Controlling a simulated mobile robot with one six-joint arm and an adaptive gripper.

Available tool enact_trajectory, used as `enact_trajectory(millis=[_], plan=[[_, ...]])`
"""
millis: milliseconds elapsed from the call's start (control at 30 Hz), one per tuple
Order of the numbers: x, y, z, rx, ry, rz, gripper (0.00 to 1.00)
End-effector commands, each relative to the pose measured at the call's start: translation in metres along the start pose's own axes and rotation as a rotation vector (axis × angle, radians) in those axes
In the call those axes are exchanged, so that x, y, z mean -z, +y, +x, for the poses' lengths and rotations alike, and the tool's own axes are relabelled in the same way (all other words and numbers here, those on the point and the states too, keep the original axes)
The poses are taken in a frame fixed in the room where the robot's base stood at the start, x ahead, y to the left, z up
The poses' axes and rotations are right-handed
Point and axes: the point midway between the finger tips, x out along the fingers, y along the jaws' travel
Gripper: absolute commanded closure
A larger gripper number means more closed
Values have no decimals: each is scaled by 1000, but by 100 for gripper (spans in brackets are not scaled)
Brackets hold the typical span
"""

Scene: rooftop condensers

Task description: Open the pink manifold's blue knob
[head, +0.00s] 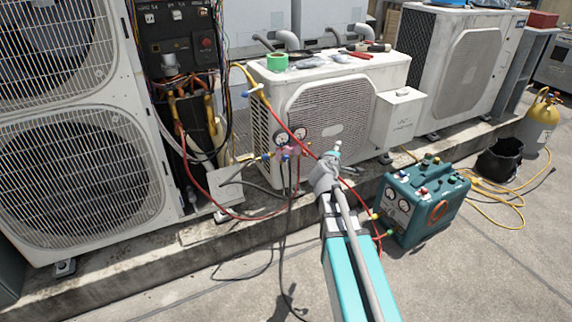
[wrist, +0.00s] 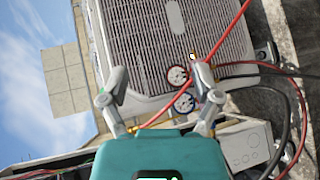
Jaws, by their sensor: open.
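The pink manifold (head: 287,152) hangs in front of the middle condenser in the head view, with two round gauges (head: 282,138) above its body. Its blue knob (head: 266,157) sticks out on its left side. My gripper (head: 334,152) is right of the manifold in this view, apart from the knob. In the wrist view my gripper (wrist: 160,92) is open, with nothing held between its fingers. The gauges (wrist: 177,76) show beyond the fingers, nearer the right finger. That finger seems to cover much of the manifold body, and I cannot make out the blue knob there.
Red and dark hoses (head: 250,216) hang around the manifold; a red hose crosses the wrist view. A teal recovery machine (head: 420,200) stands at right on the ground. The middle condenser (head: 330,118) is close behind. A large two-fan unit (head: 80,130) stands left. Pavement in front is mostly clear.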

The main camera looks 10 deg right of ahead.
Motion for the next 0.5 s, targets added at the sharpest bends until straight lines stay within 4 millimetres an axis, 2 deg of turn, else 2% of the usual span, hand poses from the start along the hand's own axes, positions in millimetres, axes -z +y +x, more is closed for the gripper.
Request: enact_trajectory(millis=[33,100,267,367,500], plan=[[9,3,11,-54,41,-81,19],[22,11,19,-130,104,-207,19],[55,18,32,-281,250,-512,19],[76,12,37,-358,345,-709,19],[101,-8,44,-440,483,-991,19]])
